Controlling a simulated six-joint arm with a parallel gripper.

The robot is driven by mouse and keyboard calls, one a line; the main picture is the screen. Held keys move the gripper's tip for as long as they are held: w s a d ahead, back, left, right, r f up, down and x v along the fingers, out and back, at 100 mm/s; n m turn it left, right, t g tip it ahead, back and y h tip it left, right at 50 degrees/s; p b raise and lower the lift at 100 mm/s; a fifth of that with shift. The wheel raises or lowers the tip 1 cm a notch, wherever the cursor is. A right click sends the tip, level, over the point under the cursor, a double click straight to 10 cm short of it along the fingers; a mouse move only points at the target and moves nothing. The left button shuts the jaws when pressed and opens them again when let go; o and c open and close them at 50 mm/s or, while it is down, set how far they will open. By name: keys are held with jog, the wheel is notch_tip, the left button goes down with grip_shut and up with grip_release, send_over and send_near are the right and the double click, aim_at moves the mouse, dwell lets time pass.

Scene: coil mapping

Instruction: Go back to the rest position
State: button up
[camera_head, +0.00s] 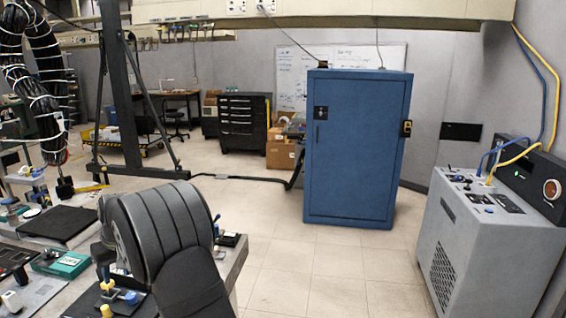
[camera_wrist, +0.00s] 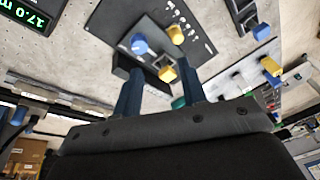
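My gripper (camera_wrist: 161,78) shows in the wrist view with its two dark fingers wide apart. I see nothing clamped between them. In the head view, dark grey rounded links that look like my arm fill the lower left foreground, and my gripper's fingers cannot be made out there.
Bench fixtures with yellow and blue knobs (camera_head: 106,284), a teal box (camera_head: 62,263) and a black pad (camera_head: 55,224) lie around the arm. A banded black hose-like thing (camera_head: 42,95) hangs upper left. A blue cabinet (camera_head: 355,150) and grey machine (camera_head: 480,240) stand right, with clear floor between.

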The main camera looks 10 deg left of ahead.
jog(key=w+d+r+m, duration=0.1)
jog(key=d+r+m, duration=0.1)
jog(key=m, duration=0.3)
jog(key=w+d+r+m+y, duration=0.1)
jog(key=w+d+r+m, duration=0.1)
jog(key=r+m, duration=0.2)
jog(key=shift+w+d+r+m, duration=0.2)
jog(key=shift+d+r+m, duration=0.2)
jog(key=shift+m, duration=0.6)
jog(key=o, duration=1.4)
jog(key=shift+c, duration=0.2)
notch_tip(320, 180, up, 8)
jog(key=d+n, duration=0.2)
jog(key=n, duration=1.5)
jog(key=a+x, duration=0.1)
jog(key=x, duration=0.9)
jog(key=shift+w+r+y, duration=0.2)
jog(key=shift+r+y, duration=0.05)
jog(key=shift+y, duration=0.05)
